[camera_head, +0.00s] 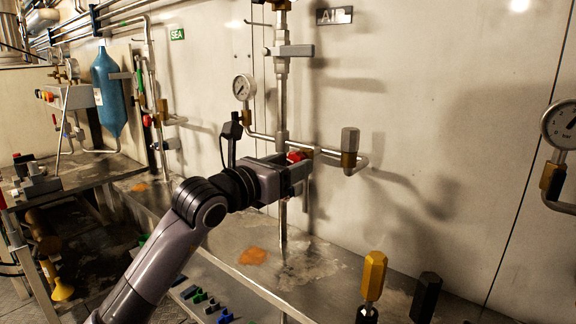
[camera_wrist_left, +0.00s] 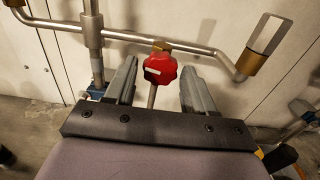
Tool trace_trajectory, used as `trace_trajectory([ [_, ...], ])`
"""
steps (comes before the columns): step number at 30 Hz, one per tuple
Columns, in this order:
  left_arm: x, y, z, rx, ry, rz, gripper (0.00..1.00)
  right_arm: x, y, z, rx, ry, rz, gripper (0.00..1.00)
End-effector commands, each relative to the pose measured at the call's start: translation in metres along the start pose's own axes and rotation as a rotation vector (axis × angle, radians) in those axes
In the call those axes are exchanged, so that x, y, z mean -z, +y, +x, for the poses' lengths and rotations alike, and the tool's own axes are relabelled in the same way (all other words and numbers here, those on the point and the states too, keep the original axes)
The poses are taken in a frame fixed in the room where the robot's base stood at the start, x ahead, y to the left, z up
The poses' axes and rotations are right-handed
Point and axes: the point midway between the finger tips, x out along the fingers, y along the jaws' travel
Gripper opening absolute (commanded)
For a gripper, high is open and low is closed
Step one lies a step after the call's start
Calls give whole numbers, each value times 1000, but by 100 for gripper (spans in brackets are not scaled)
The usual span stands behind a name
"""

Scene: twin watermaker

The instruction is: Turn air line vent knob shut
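The red vent knob (camera_wrist_left: 159,68) sits on a brass fitting of the air line, with a white mark on its face, in the left wrist view. It also shows in the head view (camera_head: 295,156), partly hidden by my left gripper (camera_head: 300,172). In the left wrist view the gripper's two grey fingers stand apart, one on each side of the knob. I see a gap between the knob and each finger. My right gripper is not in view.
The AIR sign (camera_head: 334,16) is on the wall above. A gauge (camera_head: 243,87) and a hexagonal cap (camera_head: 350,139) flank the vertical pipe (camera_head: 281,100). A yellow-topped tool (camera_head: 373,276) and a black one (camera_head: 425,297) stand on the bench (camera_head: 325,270).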

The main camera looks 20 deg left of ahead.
Motion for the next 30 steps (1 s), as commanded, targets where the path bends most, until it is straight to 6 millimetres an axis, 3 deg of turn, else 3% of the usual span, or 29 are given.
trace_trajectory([
  [1,0,0,0,0,0,0,36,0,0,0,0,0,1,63],
  [3,0,0,0,0,0,0,13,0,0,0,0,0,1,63],
  [4,0,0,0,0,0,0,9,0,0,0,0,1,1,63],
  [17,2,0,0,-1,0,80,9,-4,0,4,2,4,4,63],
  [30,3,1,-1,-2,-2,446,9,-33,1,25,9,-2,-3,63],
])
